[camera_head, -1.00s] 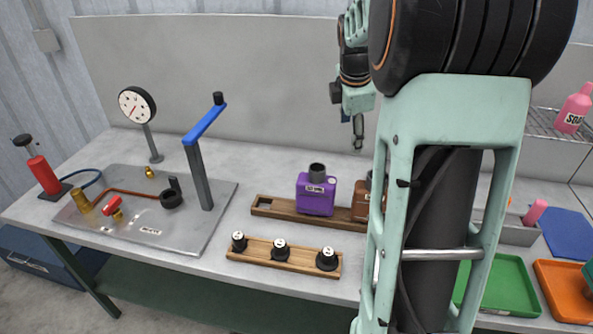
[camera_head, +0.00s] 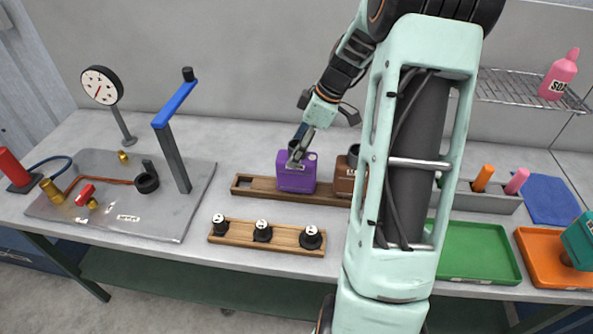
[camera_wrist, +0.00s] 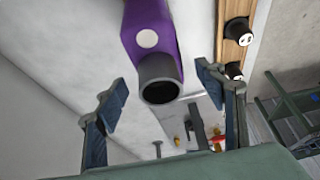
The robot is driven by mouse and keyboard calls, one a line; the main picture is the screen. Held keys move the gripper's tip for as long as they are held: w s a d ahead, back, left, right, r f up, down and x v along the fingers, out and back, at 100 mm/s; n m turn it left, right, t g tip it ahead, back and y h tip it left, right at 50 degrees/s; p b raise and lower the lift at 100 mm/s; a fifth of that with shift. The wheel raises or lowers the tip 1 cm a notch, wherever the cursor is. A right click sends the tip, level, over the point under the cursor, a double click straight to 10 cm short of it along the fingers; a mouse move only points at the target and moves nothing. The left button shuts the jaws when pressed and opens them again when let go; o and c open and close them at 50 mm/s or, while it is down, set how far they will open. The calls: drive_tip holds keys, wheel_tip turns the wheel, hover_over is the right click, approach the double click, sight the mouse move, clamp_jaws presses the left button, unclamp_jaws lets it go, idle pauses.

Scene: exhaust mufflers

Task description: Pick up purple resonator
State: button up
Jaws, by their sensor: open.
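The purple resonator (camera_head: 297,178) stands upright on a wooden rack (camera_head: 262,186) on the bench, left of a brown one (camera_head: 344,178). My gripper (camera_head: 300,148) is above it, by its dark neck, in the head view. In the wrist view the purple resonator (camera_wrist: 148,32) shows from its neck end, with the dark round opening (camera_wrist: 160,90) facing the camera. My gripper (camera_wrist: 168,105) is open there, one finger on each side of the neck, with gaps visible. Contact with the body cannot be told.
A wooden strip with several black knobs (camera_head: 262,232) lies in front of the rack. A metal plate with a blue-handled lever (camera_head: 174,104) and a gauge (camera_head: 101,86) is at the left. Green (camera_head: 478,252) and orange trays (camera_head: 545,262) are at the right.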

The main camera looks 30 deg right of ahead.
sight(297, 171)
drive_tip(key=p+x, duration=0.1)
drive_tip(key=x, duration=0.4)
drive_tip(key=shift+a, duration=0.1)
drive_tip(key=shift+c, duration=0.7)
drive_tip(key=shift+w+r, duration=0.1)
drive_tip(key=c, duration=1)
